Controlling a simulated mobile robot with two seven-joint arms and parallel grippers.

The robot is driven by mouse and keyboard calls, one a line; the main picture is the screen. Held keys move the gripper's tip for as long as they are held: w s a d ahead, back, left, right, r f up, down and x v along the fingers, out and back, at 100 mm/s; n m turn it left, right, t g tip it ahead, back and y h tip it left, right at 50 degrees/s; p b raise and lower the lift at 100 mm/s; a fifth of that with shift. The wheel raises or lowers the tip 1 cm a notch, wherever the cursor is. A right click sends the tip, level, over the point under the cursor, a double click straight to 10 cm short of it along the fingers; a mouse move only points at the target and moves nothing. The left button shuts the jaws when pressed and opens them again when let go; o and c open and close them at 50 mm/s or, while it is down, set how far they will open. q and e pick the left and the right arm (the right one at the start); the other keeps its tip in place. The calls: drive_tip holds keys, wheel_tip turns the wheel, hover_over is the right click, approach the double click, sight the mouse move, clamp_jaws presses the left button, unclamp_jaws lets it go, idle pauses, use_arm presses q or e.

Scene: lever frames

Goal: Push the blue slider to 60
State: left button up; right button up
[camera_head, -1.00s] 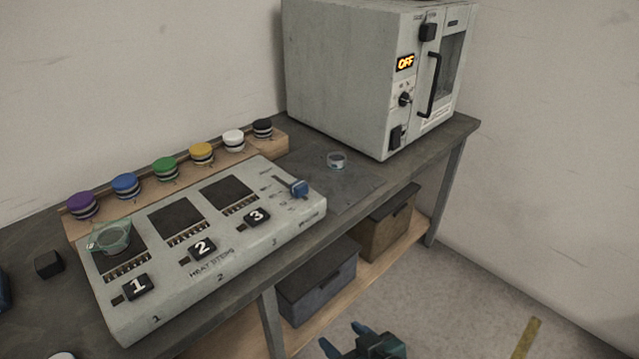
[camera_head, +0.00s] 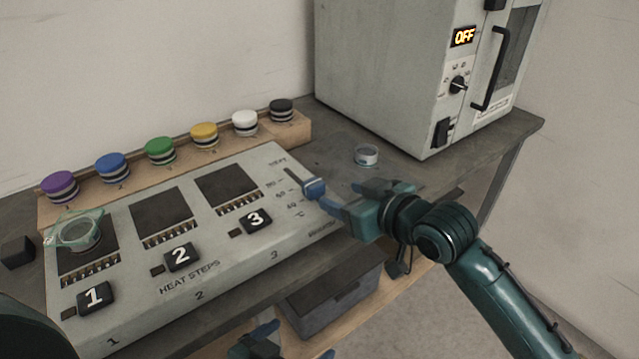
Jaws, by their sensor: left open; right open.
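The heat-step panel (camera_head: 215,270) lies on the bench, with a slot and a printed scale at its right end. The blue slider (camera_head: 313,187) sits toward the near, lower end of its slot, beside the lower scale marks; its exact reading is too small to tell. My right gripper (camera_head: 345,197) is open just to the right of the slider. One blue fingertip is very close to the knob; I cannot tell whether they touch. My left gripper (camera_head: 290,342) is open and empty, low in front of the bench and away from the panel.
Several coloured round knobs stand on a wooden rack (camera_head: 140,185) behind the panel. A small round dish (camera_head: 366,156) lies right of the slider. A greenish dish (camera_head: 80,232) sits on step 1. The oven (camera_head: 385,70) reads OFF. A bin (camera_head: 335,300) is below the bench.

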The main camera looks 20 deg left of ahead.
sight(319, 187)
drive_tip(key=b+x, duration=0.1)
drive_tip(key=x, duration=0.9)
drive_tip(key=shift+w+a+f, duration=0.1)
drive_tip(key=shift+w+a, duration=0.15)
drive_tip(key=shift+w, duration=0.05)
drive_tip(key=shift+c, duration=0.5)
clamp_jaws()
